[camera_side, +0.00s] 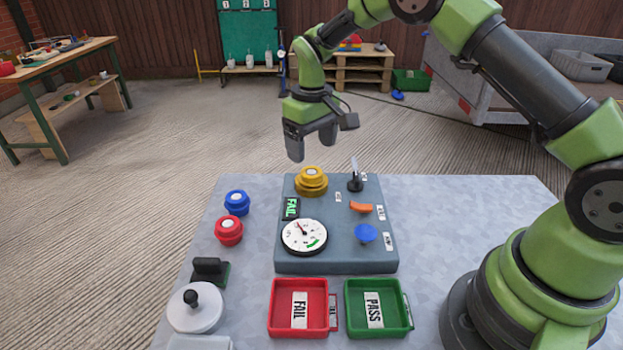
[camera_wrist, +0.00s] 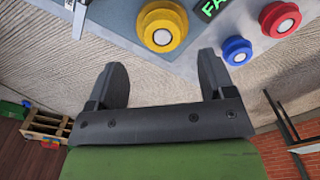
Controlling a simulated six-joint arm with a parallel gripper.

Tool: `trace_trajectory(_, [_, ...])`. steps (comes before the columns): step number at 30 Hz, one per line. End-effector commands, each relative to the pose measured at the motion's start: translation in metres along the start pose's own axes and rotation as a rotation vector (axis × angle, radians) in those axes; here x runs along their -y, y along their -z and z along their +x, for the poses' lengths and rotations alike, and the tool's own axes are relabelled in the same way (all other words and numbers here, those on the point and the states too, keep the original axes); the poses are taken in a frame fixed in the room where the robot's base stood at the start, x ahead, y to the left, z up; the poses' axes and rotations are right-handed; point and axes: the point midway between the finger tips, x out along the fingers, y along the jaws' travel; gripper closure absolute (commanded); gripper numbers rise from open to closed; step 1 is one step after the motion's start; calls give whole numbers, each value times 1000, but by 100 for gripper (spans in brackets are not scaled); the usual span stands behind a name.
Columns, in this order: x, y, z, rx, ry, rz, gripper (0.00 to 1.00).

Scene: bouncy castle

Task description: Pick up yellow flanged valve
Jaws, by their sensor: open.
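The yellow flanged valve (camera_side: 311,182) sits upright on the far left part of the grey test panel (camera_side: 340,262). It also shows at the top of the wrist view (camera_wrist: 162,27), with a pale round centre. My gripper (camera_side: 312,146) is open and empty, above the table's far edge and over the valve in the side view. In the wrist view my gripper (camera_wrist: 160,80) has its two fingers wide apart, with only floor between them. The valve lies beyond the fingertips and touches neither finger.
A blue valve (camera_side: 237,202) and a red valve (camera_side: 229,231) stand left of the panel. The panel carries a gauge (camera_side: 304,237), a FAIL display (camera_side: 291,209), a lever (camera_side: 355,181), and orange and blue knobs. Red (camera_side: 273,318) and green (camera_side: 379,333) trays lie in front.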

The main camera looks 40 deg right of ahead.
Motion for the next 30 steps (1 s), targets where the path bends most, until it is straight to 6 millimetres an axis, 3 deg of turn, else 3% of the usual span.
trace_trajectory(12, [3,-3,52,2,1,1,24])
trace_trajectory(21, [3,-2,56,-2,0,2,24])
trace_trajectory(28, [3,-2,56,-1,0,2,77])
trace_trajectory(30, [3,-2,56,-1,0,2,78])
